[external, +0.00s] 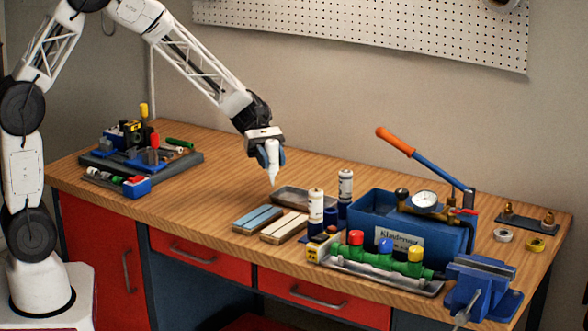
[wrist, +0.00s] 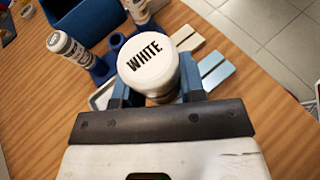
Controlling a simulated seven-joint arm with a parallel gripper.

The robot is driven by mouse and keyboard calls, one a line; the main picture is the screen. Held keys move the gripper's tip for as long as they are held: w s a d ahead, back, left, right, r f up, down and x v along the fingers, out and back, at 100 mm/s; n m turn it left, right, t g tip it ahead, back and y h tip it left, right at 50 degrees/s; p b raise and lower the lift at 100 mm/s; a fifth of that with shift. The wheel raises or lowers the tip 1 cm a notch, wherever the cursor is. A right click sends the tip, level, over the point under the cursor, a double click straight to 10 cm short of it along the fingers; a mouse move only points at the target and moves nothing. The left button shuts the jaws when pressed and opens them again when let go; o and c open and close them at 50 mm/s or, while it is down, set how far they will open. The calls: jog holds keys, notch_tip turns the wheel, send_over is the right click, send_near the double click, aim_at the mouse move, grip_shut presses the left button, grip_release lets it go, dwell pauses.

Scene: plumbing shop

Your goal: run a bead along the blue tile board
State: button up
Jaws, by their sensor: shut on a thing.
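My gripper (external: 269,157) is shut on a white sealant tube (external: 273,165), held upright with its nozzle pointing down. In the wrist view, my gripper's blue fingers (wrist: 157,88) flank the tube's white cap (wrist: 148,62), marked "WHITE". The blue tile board (external: 257,218) lies flat on the bench, with a seam along its length. The nozzle tip shows above its far edge in the picture, apart from it; the exact height is unclear. The board also shows right of the cap in the wrist view (wrist: 213,76). A similar cream board (external: 283,226) lies beside it.
A shallow grey tray (external: 303,198) lies behind the boards. Two labelled tubes (external: 316,205) (external: 345,186) stand in blue holders to the right. Beyond are a blue pump box (external: 372,212), a green manifold (external: 385,262) and a vise (external: 482,285).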

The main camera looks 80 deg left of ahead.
aim_at(273, 175)
jog(key=shift+f, duration=0.15)
jog(key=shift+f, duration=1.6)
jog(key=o, duration=0.4)
jog(key=shift+c, duration=0.8)
jog(key=shift+f, duration=0.8)
